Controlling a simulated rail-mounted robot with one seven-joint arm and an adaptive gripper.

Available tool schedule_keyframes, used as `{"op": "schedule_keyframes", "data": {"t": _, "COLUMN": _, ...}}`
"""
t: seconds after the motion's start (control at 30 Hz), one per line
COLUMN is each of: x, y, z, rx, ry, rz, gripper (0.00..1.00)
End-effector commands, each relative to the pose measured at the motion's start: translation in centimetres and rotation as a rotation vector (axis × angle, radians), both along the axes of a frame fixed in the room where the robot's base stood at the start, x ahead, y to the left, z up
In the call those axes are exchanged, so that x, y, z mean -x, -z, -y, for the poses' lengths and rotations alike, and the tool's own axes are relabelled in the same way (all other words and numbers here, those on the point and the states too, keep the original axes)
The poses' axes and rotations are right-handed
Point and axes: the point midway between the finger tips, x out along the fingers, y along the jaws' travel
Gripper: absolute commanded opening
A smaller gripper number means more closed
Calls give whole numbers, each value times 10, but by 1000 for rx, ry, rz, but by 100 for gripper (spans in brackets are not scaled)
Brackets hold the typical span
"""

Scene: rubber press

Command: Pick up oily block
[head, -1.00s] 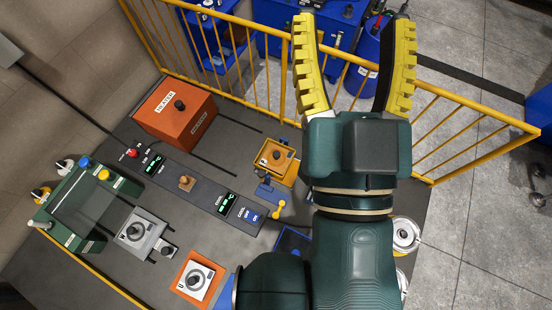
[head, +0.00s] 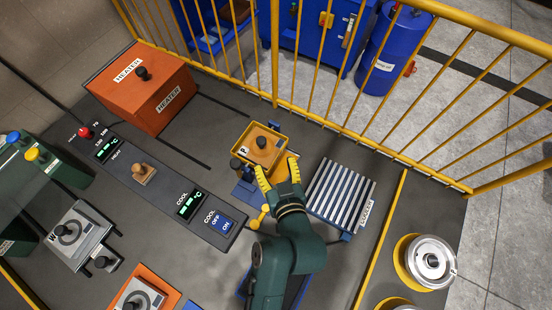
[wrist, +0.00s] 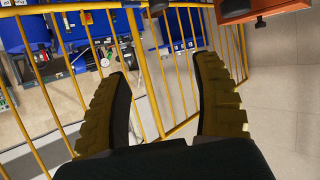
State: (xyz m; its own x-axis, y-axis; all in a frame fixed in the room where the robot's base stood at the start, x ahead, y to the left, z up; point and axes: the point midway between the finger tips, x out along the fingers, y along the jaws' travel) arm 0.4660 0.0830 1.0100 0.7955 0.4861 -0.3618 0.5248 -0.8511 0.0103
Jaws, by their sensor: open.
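No block in view can be told for sure as the oily one. A tan block with a black knob (head: 261,142) sits in a yellow tray marked P (head: 243,150) near the middle of the head view. My gripper (head: 276,168) is open, at the tray's near right side, and its fingers hide part of that side; contact cannot be told. In the wrist view my gripper (wrist: 162,72) has nothing between its ridged yellow fingers and faces the railing.
The orange heater (head: 150,85) stands at the back left. The control panel (head: 160,185) runs left of the tray. A slatted cooler rack (head: 340,193) lies right of my gripper. A yellow railing (head: 400,150) closes the back. Round metal cans (head: 430,260) stand at the right.

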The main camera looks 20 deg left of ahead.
Motion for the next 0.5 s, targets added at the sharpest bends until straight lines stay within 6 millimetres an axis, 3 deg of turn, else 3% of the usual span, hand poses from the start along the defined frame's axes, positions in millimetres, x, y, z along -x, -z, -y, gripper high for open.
{"op": "schedule_keyframes", "data": {"t": 0.03, "x": 6, "y": 32, "z": -2, "rx": 1, "ry": -5, "rz": -12, "gripper": 66}}
{"op": "schedule_keyframes", "data": {"t": 0.1, "x": 10, "y": 45, "z": -4, "rx": 3, "ry": -10, "rz": -24, "gripper": 66}}
{"op": "schedule_keyframes", "data": {"t": 0.27, "x": 2, "y": 47, "z": -10, "rx": 2, "ry": -13, "rz": -25, "gripper": 66}}
{"op": "schedule_keyframes", "data": {"t": 0.5, "x": -43, "y": 68, "z": -38, "rx": 3, "ry": -13, "rz": -24, "gripper": 66}}
